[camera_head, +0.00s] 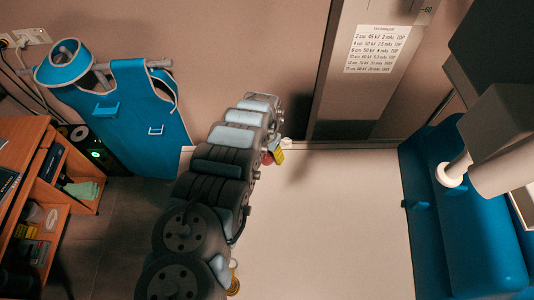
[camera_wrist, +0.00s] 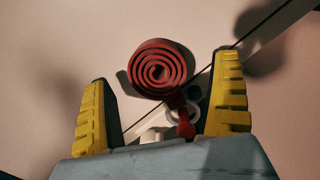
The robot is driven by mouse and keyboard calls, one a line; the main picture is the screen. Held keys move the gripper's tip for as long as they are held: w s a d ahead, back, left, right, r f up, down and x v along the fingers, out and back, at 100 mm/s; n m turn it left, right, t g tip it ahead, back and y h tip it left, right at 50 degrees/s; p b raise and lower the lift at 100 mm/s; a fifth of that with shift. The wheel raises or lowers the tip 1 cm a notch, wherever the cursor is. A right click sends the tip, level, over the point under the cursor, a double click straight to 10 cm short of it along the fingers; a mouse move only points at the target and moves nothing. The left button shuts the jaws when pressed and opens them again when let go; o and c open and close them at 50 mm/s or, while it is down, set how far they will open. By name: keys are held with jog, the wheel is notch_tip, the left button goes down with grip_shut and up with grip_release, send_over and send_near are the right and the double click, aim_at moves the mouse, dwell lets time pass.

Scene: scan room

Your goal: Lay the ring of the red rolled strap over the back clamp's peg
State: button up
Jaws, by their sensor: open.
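The red rolled strap (camera_wrist: 157,70) shows in the wrist view as a flat spiral coil, between and just beyond the fingertips. A short red tail runs down from it past a pale ring-like part (camera_wrist: 190,111) to a red end. I cannot tell how ring and peg relate. My gripper (camera_wrist: 162,66) has its yellow fingers spread wide on either side of the coil, with nothing gripped. In the head view my gripper (camera_head: 276,157) is a small yellow patch at the table's back edge, mostly hidden by my arm. A small red patch, perhaps the strap, shows beside it.
The pale table (camera_head: 330,220) is broad and clear in the middle. A white knob (camera_head: 287,141) stands at its back edge. A blue padded chair (camera_head: 470,225) is at right, blue aprons (camera_head: 150,105) hang at left, and a wooden shelf (camera_head: 45,195) stands at far left.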

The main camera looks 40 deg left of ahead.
jog(key=shift+r, duration=0.1)
notch_tip(320, 180, up, 12)
dwell(1.1)
jog(key=shift+w, duration=0.1)
